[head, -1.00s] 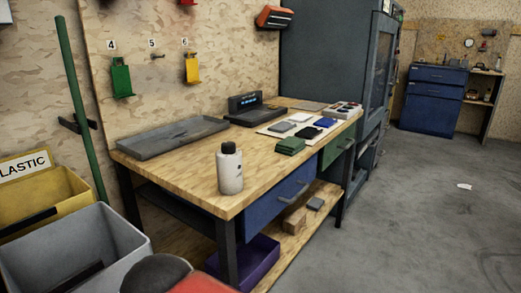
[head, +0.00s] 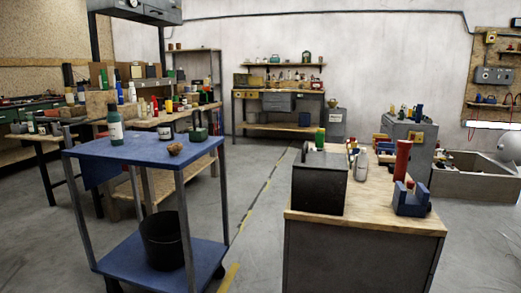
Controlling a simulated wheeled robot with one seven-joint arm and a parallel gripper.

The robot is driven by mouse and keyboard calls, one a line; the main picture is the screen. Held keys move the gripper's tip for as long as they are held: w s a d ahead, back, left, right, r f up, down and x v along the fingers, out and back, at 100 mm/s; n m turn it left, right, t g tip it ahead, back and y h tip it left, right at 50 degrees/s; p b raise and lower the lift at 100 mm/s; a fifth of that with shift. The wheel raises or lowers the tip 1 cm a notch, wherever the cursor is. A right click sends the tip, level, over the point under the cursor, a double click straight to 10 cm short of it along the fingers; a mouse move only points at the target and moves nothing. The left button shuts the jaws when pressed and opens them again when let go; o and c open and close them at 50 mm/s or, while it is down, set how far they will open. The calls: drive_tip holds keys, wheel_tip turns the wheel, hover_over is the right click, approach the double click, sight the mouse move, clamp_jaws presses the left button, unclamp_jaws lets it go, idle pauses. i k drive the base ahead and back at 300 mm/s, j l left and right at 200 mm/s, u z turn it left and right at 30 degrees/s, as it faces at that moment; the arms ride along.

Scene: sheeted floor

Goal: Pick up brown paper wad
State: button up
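A small crumpled brown wad (head: 175,149) lies on the top shelf of a blue cart (head: 135,148), near its front edge. It is small in the picture, but it looks like the brown paper wad. A dark jar with a pale label (head: 165,131) stands behind it to the left, and a green item (head: 198,133) stands behind it to the right. My gripper is not in view.
A green bottle (head: 115,128) stands on the cart, and a black bin (head: 162,240) sits on its lower shelf. A wood-topped cabinet (head: 365,218) holding a black box (head: 319,182) stands at right. Open floor (head: 262,195) with a yellow line runs between them.

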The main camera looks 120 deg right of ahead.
sight(174, 149)
drive_tip(key=z, duration=3.65)
